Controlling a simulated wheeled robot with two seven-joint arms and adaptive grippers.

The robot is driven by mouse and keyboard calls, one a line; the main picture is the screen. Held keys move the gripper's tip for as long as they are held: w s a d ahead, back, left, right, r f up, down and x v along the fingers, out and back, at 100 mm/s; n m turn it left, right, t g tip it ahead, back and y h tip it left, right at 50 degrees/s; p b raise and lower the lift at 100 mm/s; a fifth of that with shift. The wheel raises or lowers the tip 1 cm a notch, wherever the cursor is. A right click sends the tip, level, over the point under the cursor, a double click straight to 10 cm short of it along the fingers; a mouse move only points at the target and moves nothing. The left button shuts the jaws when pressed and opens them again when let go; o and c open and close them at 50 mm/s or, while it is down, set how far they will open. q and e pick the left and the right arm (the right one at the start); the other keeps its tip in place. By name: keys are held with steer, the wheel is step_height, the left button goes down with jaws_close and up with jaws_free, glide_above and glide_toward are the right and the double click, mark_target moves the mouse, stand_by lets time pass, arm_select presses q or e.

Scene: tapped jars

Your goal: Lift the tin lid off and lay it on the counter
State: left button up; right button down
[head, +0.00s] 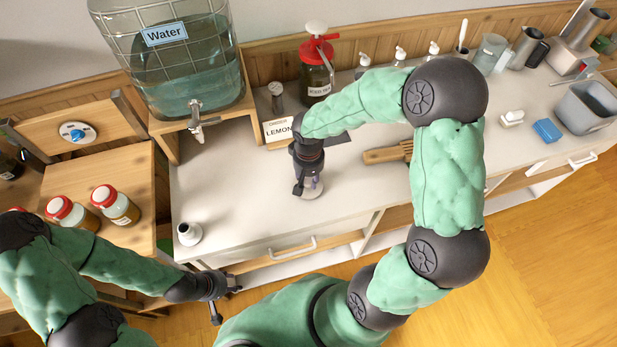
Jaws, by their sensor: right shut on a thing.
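My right gripper (307,188) points down over the counter (230,190), left of the wooden board. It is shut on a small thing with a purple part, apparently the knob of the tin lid. A pale round shape (316,192) shows just under the fingers; it looks like the lid, partly hidden by the gripper. I cannot tell whether a tin is beneath it or whether it touches the counter. My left gripper (229,299) is low in front of the counter, open and empty.
A large water jar (185,85) with a tap stands on a wooden stand at the back left. A LEMON sign (278,130) and a red-topped jar (317,78) are behind the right gripper. The counter between is clear.

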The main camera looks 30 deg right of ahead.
steer(key=shift+f, duration=0.2)
steer(key=c, duration=0.9)
jaws_free()
steer(key=shift+r, duration=0.1)
